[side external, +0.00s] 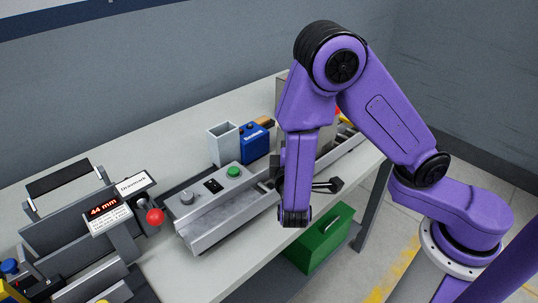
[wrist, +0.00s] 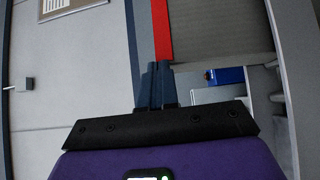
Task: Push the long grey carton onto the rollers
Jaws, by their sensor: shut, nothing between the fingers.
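I cannot pick out the long grey carton with certainty. A grey-brown upright block (side external: 325,138) shows partly behind my arm in the side view, and I cannot tell whether it is the carton. No rollers are clearly visible; a long grey rail (side external: 345,147) runs along the bench there, partly covered by my arm. My gripper (wrist: 155,85) is shut and empty in the wrist view, its dark fingers together. In the side view it is mostly hidden by my purple wrist, over the bench, so any contact is unclear.
A grey control unit (side external: 212,205) with a green button stands on the bench (side external: 165,283). A light grey open bin (side external: 223,145) and a blue box (side external: 254,141) stand behind it. A 44 mm display unit (side external: 108,212) and red ball (side external: 155,216) are left. A green case (side external: 320,240) is below.

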